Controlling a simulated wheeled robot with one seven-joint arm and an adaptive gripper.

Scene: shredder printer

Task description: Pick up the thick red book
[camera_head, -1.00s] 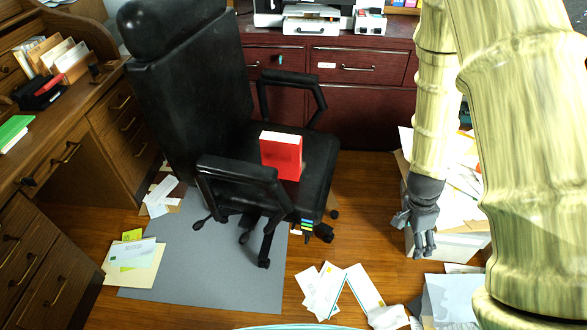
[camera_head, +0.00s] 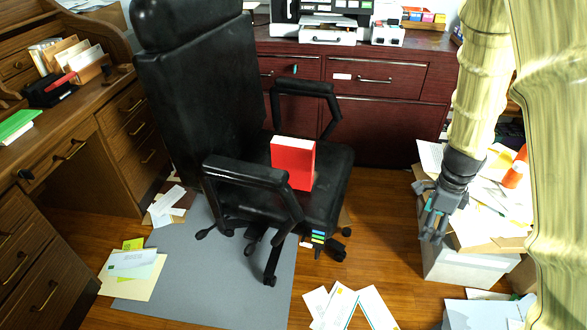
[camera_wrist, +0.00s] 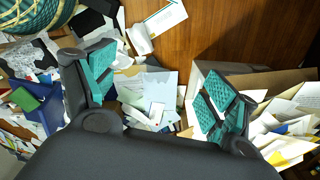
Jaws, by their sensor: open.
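The thick red book (camera_head: 292,163) stands upright on the seat of the black office chair (camera_head: 328,172), its white page edges facing up. My gripper (camera_head: 434,236) hangs to the right of the chair, well apart from the book, in front of a box of papers. In the wrist view my gripper (camera_wrist: 158,98) has its two fingers spread wide with nothing between them. Papers on the floor lie below it there. The book does not show in the wrist view.
The chair's near armrest (camera_head: 246,172) stands left of the book. A white box (camera_head: 450,262) heaped with papers stands at the right. A wooden desk (camera_head: 60,140) is at the left and a dark red cabinet (camera_head: 390,125) behind. Loose papers (camera_head: 350,306) lie on the floor.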

